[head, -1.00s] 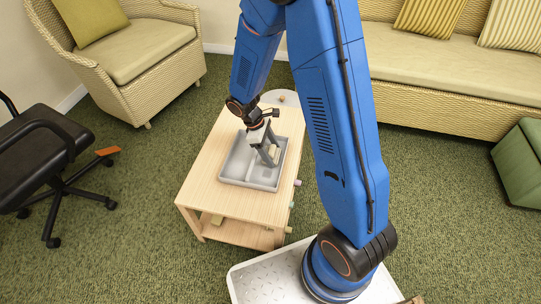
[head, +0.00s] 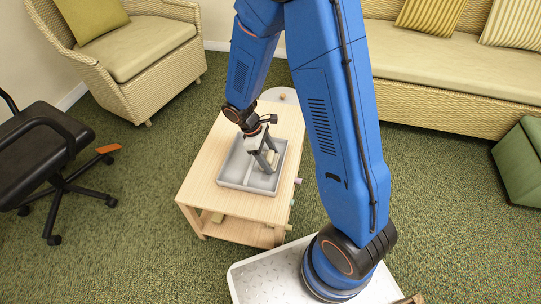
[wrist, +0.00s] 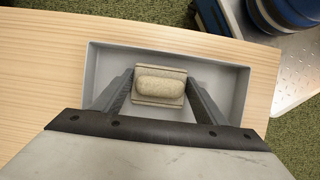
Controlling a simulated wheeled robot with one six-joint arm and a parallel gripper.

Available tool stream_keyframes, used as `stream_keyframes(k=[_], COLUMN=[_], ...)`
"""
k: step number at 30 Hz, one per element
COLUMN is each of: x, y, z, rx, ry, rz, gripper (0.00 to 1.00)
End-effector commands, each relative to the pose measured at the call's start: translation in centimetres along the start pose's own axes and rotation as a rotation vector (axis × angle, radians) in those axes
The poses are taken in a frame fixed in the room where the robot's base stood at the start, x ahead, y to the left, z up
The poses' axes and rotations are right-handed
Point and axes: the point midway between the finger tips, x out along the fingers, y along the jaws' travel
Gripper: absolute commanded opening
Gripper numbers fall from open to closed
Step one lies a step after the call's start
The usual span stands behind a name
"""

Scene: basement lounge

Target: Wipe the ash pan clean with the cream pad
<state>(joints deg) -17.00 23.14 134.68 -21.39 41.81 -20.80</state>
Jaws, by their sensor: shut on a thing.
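The ash pan (head: 234,171) is a shallow grey rectangular tray with raised walls, lying on the light wooden table (head: 198,190). In the wrist view its inside wall (wrist: 240,97) shows around my fingers. My gripper (head: 265,163) points down into the pan, right of its middle. The cream pad (wrist: 160,84), a rounded block on a flat tan base, sits between my two dark fingers, and my gripper is shut on it. My gripper hides part of the pan, and I cannot tell whether the pad touches the floor or how much ash is there.
A small round knob (head: 282,97) lies on a grey patch at the table's far end. Small coloured items stick out along the table's right side. A black office chair (head: 50,145) stands left, a wicker armchair (head: 150,85) behind, a sofa (head: 455,90) at right. Green carpet lies between.

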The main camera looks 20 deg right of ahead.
Motion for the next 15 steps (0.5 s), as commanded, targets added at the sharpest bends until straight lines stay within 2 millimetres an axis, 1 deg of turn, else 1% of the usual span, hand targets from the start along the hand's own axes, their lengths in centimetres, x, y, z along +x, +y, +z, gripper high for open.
stream_keyframes(k=[9,15], x=[0.2,0.3], y=[-2.4,-3.1], z=[-0.1,-0.1], rx=[-0.001,0.0], ry=[0.0,0.0], rz=[0.0,-0.002], gripper=[0.45,0.45])
